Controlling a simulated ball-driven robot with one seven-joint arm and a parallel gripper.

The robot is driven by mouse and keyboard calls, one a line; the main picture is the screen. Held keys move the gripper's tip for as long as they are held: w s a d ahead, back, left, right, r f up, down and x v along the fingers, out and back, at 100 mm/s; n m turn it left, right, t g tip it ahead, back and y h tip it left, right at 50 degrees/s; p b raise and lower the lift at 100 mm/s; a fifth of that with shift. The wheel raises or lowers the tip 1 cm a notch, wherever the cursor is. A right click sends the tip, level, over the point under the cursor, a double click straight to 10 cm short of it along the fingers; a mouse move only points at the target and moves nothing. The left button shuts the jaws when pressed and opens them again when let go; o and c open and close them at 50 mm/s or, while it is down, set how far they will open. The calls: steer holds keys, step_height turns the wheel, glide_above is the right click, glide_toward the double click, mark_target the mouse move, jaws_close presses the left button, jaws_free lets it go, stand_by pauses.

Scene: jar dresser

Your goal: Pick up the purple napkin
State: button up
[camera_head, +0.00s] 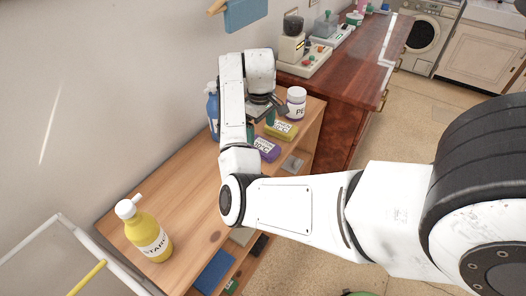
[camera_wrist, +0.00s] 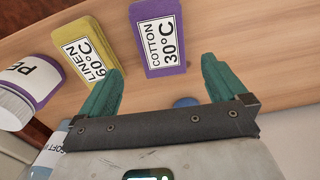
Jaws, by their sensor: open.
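The purple napkin, a flat purple piece with a white label reading "COTTON 30°C", lies on the wooden dresser top. It shows in the wrist view (camera_wrist: 178,66) and in the head view (camera_head: 268,157). My gripper (camera_wrist: 163,70) is open and empty; its two green fingers stand apart, with the purple napkin in view beyond the gap between them. In the head view my gripper (camera_head: 268,114) is over the back part of the dresser, behind the purple napkin and partly hidden by my arm.
A yellow "LINEN 60°C" piece (camera_head: 285,133) lies beside the napkin. A white jar with a purple band (camera_head: 296,103) stands near the dresser's back right. A blue bottle (camera_head: 212,110) is by the wall, and a yellow bottle (camera_head: 148,236) stands at the front left.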

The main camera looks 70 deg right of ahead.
mark_target(261, 144)
steer(key=shift+s+a+f+p, duration=0.15)
steer(key=shift+f+p, duration=0.15)
steer(key=shift+f, duration=1.15)
steer(key=shift+s+a+f+p, duration=0.1)
steer(key=shift+f+p, duration=0.2)
steer(key=shift+f, duration=1.15)
steer(key=shift+c, duration=0.3)
steer(key=c, duration=1.1)
